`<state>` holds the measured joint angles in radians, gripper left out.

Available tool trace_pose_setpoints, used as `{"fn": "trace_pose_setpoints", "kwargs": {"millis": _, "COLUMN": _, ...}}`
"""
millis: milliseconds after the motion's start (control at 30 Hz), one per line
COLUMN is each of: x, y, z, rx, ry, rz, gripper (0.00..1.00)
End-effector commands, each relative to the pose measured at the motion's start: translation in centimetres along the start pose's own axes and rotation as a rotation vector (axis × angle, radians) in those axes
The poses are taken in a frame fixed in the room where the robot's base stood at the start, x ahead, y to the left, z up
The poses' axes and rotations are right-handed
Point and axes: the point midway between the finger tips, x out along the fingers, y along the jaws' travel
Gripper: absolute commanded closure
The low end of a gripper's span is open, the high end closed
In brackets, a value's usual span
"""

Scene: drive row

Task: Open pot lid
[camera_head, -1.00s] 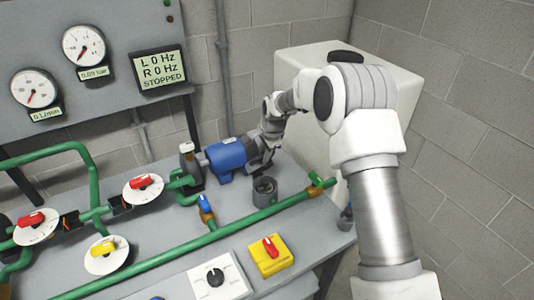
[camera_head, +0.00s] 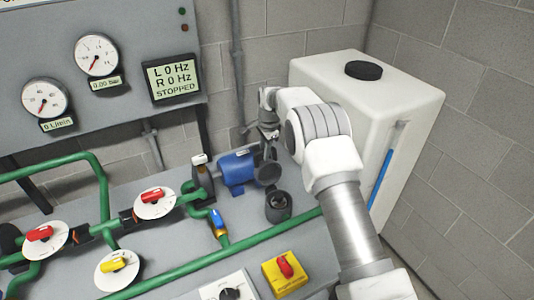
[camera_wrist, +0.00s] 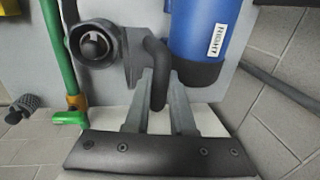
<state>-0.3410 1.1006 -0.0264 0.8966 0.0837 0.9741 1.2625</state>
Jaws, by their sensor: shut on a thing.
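The grey pot (camera_head: 278,207) stands on the bench in front of the blue pump, its round mouth uncovered. The wrist view looks into the pot (camera_wrist: 93,44) and shows a rounded dark inside. The lid (camera_head: 268,173) stands tilted up on edge behind the pot's mouth; in the wrist view the lid (camera_wrist: 133,60) shows nearly edge-on. A bent dark handle (camera_wrist: 157,85) comes off the lid. My gripper (camera_wrist: 159,78) is shut on this handle, one finger on each side. In the head view my gripper (camera_head: 269,132) is small and its fingertips are hard to make out.
The blue pump (camera_head: 237,167) sits close beside the lid. A green pipe (camera_head: 200,262) runs along the bench in front of the pot. A white tank (camera_head: 415,95) stands behind my arm. A yellow switch box (camera_head: 284,274) and valves lie nearer. The panel reads stopped.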

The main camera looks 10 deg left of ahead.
Motion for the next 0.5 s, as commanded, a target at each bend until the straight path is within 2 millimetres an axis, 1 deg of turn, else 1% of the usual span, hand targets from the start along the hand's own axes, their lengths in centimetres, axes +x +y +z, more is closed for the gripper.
{"fn": "trace_pose_setpoints", "kwargs": {"millis": 200, "x": 0.46, "y": -0.72, "z": -0.07, "rx": -0.002, "ry": 0.002, "rz": -0.001, "gripper": 1.0}}
{"fn": "trace_pose_setpoints", "kwargs": {"millis": 500, "x": 0.51, "y": -0.93, "z": -0.09, "rx": -0.002, "ry": 0.002, "rz": -0.002, "gripper": 1.0}}
